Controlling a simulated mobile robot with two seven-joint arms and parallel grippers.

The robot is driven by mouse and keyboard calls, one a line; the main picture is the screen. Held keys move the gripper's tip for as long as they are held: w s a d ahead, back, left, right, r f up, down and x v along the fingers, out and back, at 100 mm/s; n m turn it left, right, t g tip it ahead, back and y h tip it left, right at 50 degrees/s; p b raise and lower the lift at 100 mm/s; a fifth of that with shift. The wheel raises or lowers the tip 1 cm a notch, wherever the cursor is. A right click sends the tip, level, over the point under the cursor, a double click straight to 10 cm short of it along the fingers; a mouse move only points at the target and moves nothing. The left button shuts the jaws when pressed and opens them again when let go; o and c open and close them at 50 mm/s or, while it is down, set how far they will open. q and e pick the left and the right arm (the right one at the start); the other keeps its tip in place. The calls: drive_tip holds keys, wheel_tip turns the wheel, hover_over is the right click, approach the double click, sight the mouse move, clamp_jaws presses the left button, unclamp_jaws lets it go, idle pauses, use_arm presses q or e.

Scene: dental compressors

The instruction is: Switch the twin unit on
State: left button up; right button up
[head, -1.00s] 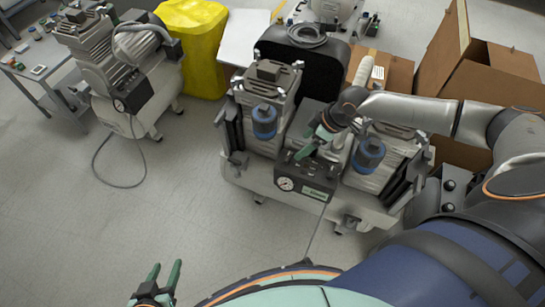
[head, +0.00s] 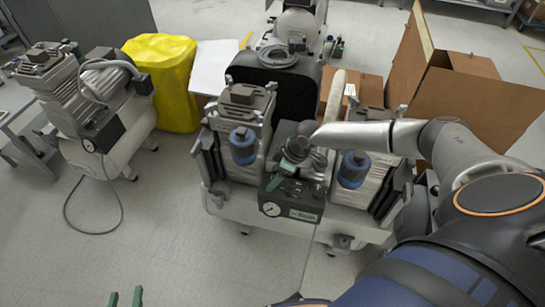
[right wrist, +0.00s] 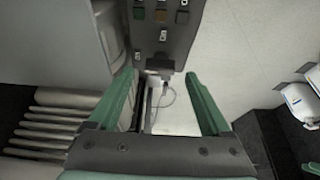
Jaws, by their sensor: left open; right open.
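The twin unit (head: 225,203) stands at the centre of the head view, a pale compressor with two ribbed blocks and blue canisters. Its dark control box (head: 291,208) has a round gauge and a green label on the front. My right gripper (head: 276,183) is open just above the box's top, partly hidden by its wrist. In the right wrist view the box (right wrist: 165,50) lies beyond the open fingers (right wrist: 165,85), with small green, brown and dark switches at the top edge. No object is between the fingers. My left gripper (head: 125,298) is open and empty at the bottom edge.
Another compressor (head: 120,150) with a cable on the floor stands at left. Open cardboard boxes (head: 470,95) are at right. The floor at front left is clear.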

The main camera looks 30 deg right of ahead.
drive_tip(key=shift+b+x, duration=0.3)
drive_tip(key=shift+x, duration=0.75)
use_arm(q)
drive_tip(key=shift+m+t+h, duration=0.3)
drive_tip(key=shift+t, duration=0.6)
drive_tip(key=r, duration=0.1)
drive_tip(key=w+r, duration=0.2)
drive_tip(key=r, duration=0.1)
drive_tip(key=shift+r, duration=0.1)
use_arm(e)
clamp_jaws()
